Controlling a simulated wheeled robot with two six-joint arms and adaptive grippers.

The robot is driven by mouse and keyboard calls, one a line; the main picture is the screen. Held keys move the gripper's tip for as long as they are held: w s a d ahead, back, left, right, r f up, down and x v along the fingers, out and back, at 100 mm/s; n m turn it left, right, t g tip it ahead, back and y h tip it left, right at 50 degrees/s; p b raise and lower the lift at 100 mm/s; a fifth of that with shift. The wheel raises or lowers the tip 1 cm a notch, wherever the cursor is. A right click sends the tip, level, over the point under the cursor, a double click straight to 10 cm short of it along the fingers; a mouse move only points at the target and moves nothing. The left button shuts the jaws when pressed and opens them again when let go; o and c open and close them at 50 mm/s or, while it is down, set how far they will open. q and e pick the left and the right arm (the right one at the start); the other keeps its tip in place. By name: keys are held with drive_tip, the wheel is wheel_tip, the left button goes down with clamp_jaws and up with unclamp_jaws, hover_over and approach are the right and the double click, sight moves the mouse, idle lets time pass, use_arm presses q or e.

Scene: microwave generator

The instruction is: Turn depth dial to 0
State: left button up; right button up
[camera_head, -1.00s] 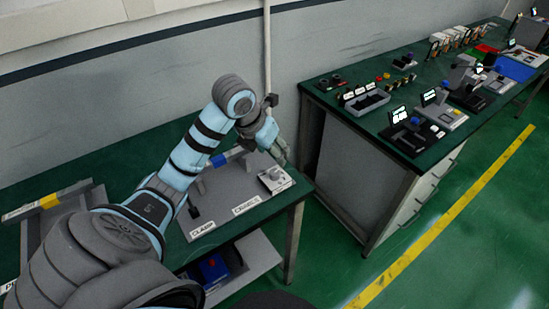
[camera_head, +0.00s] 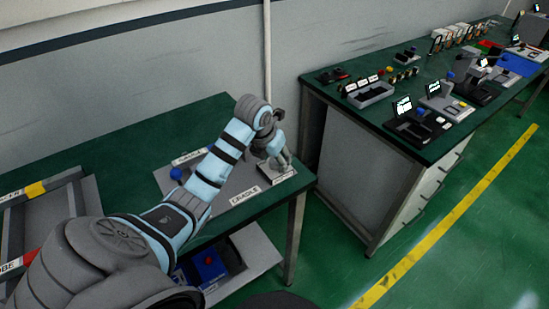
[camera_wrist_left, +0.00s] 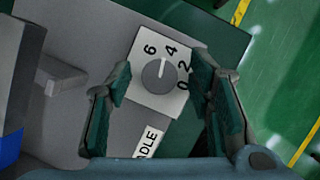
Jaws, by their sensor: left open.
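The depth dial (camera_wrist_left: 159,76) is a round grey knob on a pale square plate marked 0, 2, 4 and 6 in the left wrist view. A pale line on the knob points up, between 6 and 4. My left gripper (camera_wrist_left: 162,82) is open, with one finger on each side of the dial; I cannot tell whether either touches it. In the head view, the left gripper (camera_head: 279,158) is over the dial's pale box (camera_head: 281,180) at the right end of the green table, hiding most of its top. My right gripper is not in view.
A grey board with a CRADLE label (camera_head: 244,195) lies beside the dial, with a blue knob (camera_head: 176,173) farther left. A grey block with a blue part (camera_wrist_left: 10,145) stands at left in the wrist view. A second bench (camera_head: 345,110) stands right, across a gap.

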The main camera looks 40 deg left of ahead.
use_arm(q)
clamp_jaws()
drive_tip(key=shift+m, duration=0.3)
drive_tip(key=shift+a+m+h+b, duration=0.1)
drive_tip(key=shift+m+h+b, duration=0.4)
drive_tip(key=shift+m, duration=0.7)
drive_tip(key=m+h, duration=0.1)
drive_tip(key=m, duration=0.1)
drive_tip(key=shift+m, duration=0.4)
drive_tip(key=m+g+h+b, duration=0.1)
drive_tip(key=m, duration=0.2)
drive_tip(key=m+h+b, duration=0.1)
drive_tip(key=m, duration=0.2)
drive_tip(key=shift+w+a+g, duration=0.1)
drive_tip(key=shift+g, duration=0.3)
drive_tip(key=m+g+h+b, duration=0.1)
drive_tip(key=m, duration=0.2)
drive_tip(key=shift+m, duration=0.4)
drive_tip(key=m+g, duration=0.2)
drive_tip(key=m, duration=0.2)
drive_tip(key=shift+w+m, duration=0.1)
drive_tip(key=shift+m, duration=0.3)
